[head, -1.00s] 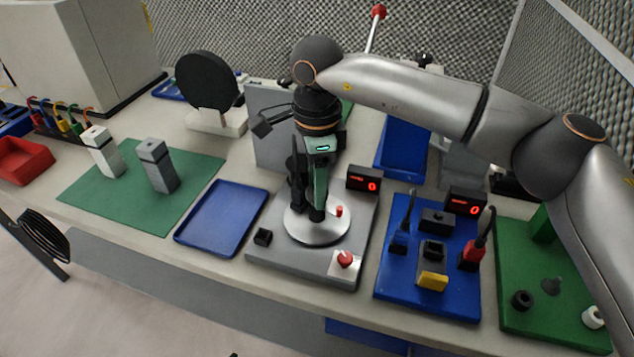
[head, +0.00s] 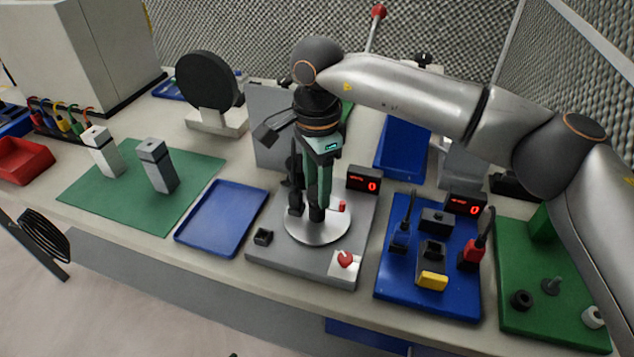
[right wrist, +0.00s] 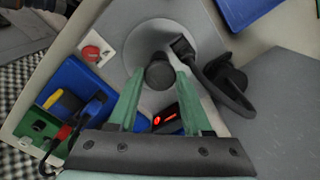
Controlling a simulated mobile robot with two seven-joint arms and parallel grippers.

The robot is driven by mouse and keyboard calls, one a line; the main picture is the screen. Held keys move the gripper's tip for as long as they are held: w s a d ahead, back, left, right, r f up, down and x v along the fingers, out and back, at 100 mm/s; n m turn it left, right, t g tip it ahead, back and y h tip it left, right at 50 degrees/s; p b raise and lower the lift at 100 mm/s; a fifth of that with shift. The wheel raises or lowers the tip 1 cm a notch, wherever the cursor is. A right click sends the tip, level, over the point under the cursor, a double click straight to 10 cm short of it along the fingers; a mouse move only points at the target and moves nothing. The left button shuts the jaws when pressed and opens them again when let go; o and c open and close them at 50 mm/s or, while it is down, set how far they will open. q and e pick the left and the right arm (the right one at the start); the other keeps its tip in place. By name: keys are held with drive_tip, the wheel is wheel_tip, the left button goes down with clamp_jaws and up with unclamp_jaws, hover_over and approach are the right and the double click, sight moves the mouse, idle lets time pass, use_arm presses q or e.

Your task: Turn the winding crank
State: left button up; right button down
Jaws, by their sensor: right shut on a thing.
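The winding crank unit is a grey base (head: 268,268) with a round silver disc (head: 331,233) on top. A small red peg (head: 342,206) stands at the disc's right edge. My right gripper (head: 312,212) points down over the disc. In the right wrist view its green fingers (right wrist: 160,88) are shut on a dark round crank knob (right wrist: 160,73). A black bent part (right wrist: 222,85) is beside the disc in that view. My gripper hides much of the crank in the head view. My left gripper is not in view.
A red button (head: 346,259) and a small black block (head: 263,237) sit on the base. A display (head: 364,180) behind reads 0. A blue tray (head: 222,218) lies left; a blue board (head: 428,275) with plugs lies right. A grey panel (head: 268,130) stands behind.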

sight(317, 191)
idle(0.3)
drive_tip(key=shift+c, duration=1.7)
unclamp_jaws()
drive_tip(key=shift+r, duration=0.1)
wheel_tip(317, 191, up, 12)
drive_tip(key=shift+r, duration=0.15)
